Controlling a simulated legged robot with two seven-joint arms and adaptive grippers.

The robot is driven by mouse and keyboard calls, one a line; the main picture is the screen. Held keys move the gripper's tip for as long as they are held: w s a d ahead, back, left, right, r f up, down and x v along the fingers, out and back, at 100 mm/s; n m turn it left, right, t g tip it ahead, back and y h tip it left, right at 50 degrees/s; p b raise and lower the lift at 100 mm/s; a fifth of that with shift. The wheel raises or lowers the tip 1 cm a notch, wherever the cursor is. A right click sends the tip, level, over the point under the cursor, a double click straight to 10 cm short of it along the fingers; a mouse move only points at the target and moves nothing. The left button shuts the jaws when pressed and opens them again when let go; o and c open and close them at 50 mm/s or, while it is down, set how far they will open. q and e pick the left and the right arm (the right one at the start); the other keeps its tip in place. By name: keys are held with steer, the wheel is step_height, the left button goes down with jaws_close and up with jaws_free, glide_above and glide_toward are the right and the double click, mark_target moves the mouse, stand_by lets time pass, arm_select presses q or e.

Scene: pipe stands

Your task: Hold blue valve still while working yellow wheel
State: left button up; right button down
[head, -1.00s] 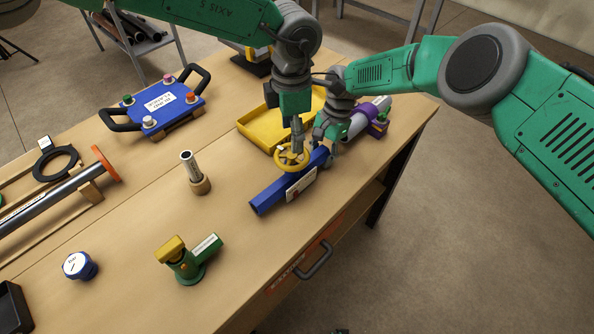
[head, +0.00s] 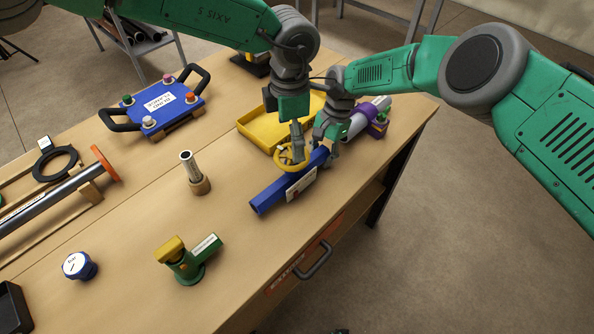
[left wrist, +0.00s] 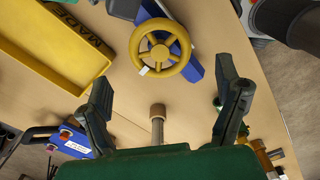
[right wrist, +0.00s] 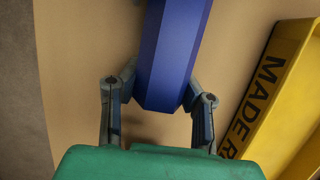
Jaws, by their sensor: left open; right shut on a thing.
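The blue valve (head: 268,198) is a long blue bar lying near the table's right edge, with a white label on its side. The yellow wheel (head: 281,158) sits on top of it; the left wrist view shows its spokes and rim (left wrist: 136,48) whole. My left gripper (head: 298,145) is above the wheel, partly hiding it in the head view; its fingers (left wrist: 165,88) are spread apart with nothing between them. My right gripper (head: 327,146) is shut on the far end of the blue valve, whose end (right wrist: 165,75) lies between its fingers in the right wrist view.
A yellow tray (head: 255,132) is just behind the valve. A metal peg (head: 190,170) and a green fixture (head: 187,265) stand on the left. Table between the fixture and valve is clear.

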arm_select(q)
steer(key=shift+f, duration=2.8)
